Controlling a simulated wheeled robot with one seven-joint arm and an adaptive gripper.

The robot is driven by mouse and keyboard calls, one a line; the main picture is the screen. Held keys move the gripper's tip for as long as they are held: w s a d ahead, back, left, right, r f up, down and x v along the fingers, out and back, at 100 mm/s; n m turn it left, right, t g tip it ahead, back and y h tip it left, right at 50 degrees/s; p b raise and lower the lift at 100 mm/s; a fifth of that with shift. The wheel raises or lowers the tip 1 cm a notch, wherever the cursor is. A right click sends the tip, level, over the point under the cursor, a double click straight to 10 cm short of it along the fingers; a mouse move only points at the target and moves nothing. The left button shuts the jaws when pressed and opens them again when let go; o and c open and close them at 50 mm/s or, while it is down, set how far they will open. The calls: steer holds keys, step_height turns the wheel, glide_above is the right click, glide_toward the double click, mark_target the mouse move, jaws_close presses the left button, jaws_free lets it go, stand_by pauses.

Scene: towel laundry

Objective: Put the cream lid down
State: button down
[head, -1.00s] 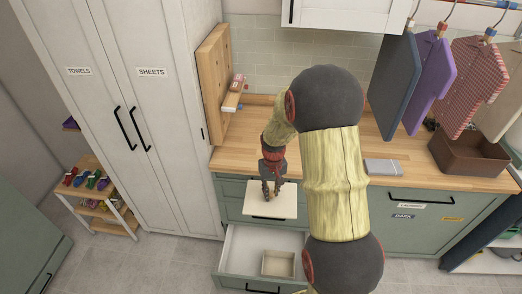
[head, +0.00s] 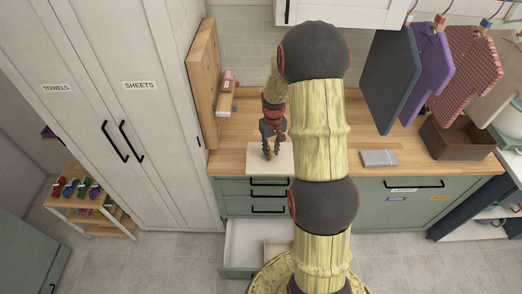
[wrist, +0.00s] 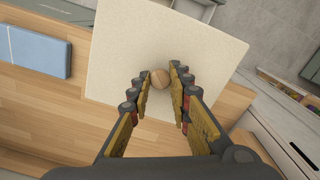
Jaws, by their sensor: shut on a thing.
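The cream lid (head: 268,161) is a flat square panel with a round wooden knob (wrist: 160,78) at its middle. My gripper (head: 271,153) is shut on that knob, with a finger on each side of it in the wrist view (wrist: 156,80). The lid (wrist: 190,30) is over the front edge of the wooden counter, partly above the wood and partly out past the edge. I cannot tell whether it touches the counter.
Below, an open drawer (head: 241,240) holds a cream box (head: 275,248), partly hidden by my arm. A grey-blue flat item (head: 379,158) and a brown bin (head: 462,138) are on the counter (head: 225,130) to the right.

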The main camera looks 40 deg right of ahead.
steer(key=w, duration=0.1)
steer(key=w+d+f, duration=0.1)
steer(key=w, duration=0.1)
steer(key=w+f, duration=0.1)
steer(key=shift+w+d, duration=0.15)
steer(key=shift+w, duration=0.1)
steer(key=w+f, duration=0.2)
steer(key=w+d+f+p, duration=0.1)
steer(key=w+f, duration=0.1)
steer(key=f, duration=0.1)
steer(key=shift+w+d+f, duration=0.2)
steer(key=shift+w+f, duration=0.05)
steer(key=shift+w, duration=0.1)
steer(key=shift+w+f, duration=0.2)
steer(key=shift+f, duration=0.3)
steer(key=shift+f+p, duration=0.35)
steer(key=shift+f, duration=1)
steer(key=shift+f, duration=0.1)
steer(key=c, duration=1.6)
jaws_free()
steer(key=shift+c, duration=0.2)
